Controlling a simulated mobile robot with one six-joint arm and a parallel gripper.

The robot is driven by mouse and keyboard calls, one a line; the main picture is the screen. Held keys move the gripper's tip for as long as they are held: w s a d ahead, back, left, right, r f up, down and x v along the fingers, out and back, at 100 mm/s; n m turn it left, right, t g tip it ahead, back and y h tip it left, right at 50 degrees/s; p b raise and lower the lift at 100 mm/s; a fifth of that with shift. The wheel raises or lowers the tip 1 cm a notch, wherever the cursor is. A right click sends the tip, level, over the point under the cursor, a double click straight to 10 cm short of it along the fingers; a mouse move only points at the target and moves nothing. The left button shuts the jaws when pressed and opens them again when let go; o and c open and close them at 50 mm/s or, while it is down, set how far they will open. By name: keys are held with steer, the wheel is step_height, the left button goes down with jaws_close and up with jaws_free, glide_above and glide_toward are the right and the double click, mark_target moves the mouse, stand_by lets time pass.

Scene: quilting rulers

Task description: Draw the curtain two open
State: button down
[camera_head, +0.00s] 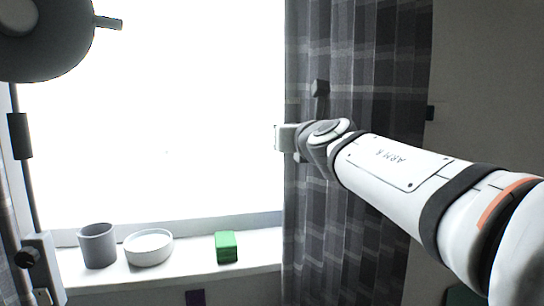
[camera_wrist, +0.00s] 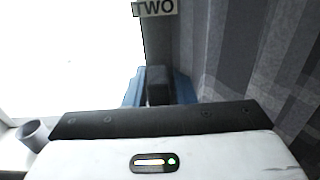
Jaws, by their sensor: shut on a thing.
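Curtain two (camera_head: 335,215) is a dark grey plaid curtain that hangs in folds at the right side of the bright window (camera_head: 150,120). In the wrist view it fills the right side (camera_wrist: 235,60), with a small sign reading TWO (camera_wrist: 154,8) at the top. My gripper (camera_wrist: 158,88) is at the curtain's left edge, its blue fingers shut on a dark block-shaped pull there. In the head view my arm reaches in from the right, and the fingertips are hard to make out.
On the white sill (camera_head: 185,268) stand a grey cup (camera_head: 98,247), a white bowl (camera_head: 149,248) and a green block (camera_head: 227,247), all left of the curtain. A dark rounded object (camera_head: 45,45) fills the upper left. The window is uncovered left of the curtain.

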steer(key=shift+w+d+b, duration=0.25)
steer(key=shift+d+b, duration=0.3)
steer(key=shift+d, duration=0.25)
steer(key=c, duration=1.4)
jaws_free()
steer(key=shift+d, duration=0.1)
steer(key=shift+o, duration=0.2)
steer(key=shift+s, duration=0.1)
steer(key=p+v, duration=0.1)
steer(key=v, duration=0.6)
steer(key=shift+s, duration=0.25)
steer(key=shift+d, duration=0.15)
steer(key=shift+d, duration=0.1)
